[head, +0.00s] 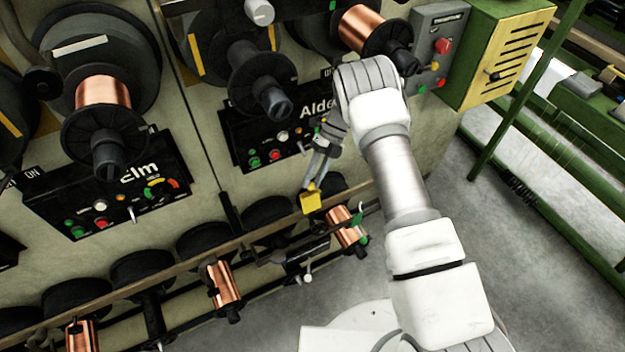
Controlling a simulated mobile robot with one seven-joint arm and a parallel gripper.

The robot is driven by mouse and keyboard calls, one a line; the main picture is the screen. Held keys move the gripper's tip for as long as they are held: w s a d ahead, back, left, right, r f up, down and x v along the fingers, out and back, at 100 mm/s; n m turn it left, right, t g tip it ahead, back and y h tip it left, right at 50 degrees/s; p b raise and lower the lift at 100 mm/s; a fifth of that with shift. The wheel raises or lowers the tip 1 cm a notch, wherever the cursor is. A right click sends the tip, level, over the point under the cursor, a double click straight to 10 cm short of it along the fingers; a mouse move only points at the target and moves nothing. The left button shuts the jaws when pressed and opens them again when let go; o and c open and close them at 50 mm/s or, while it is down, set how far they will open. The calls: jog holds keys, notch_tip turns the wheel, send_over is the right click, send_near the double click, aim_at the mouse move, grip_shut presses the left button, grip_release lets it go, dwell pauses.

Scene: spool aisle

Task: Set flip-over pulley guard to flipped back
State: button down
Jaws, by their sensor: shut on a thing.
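My gripper (313,184) reaches down and left from my arm in the head view, in front of the machine's lower edge. Its fingers are shut on a small yellow plate, which I take to be the pulley guard (311,201). The plate sits just above the lower rail, left of a copper spool (346,227). The fingertips cover its upper edge, and its hinge and the pulley behind it cannot be made out. How far it is tipped is hard to tell from this view.
Black control panels labelled Elm (108,187) and Alde… (270,130) are on the machine face, with large spools above. A lower rail carries several rollers and another copper spool (223,283). A yellow slotted cover (505,60) is at upper right. Grey floor (520,240) lies open at right.

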dwell(0.6)
jog(key=c, duration=0.6)
grip_release()
jog(key=shift+w+a, duration=0.1)
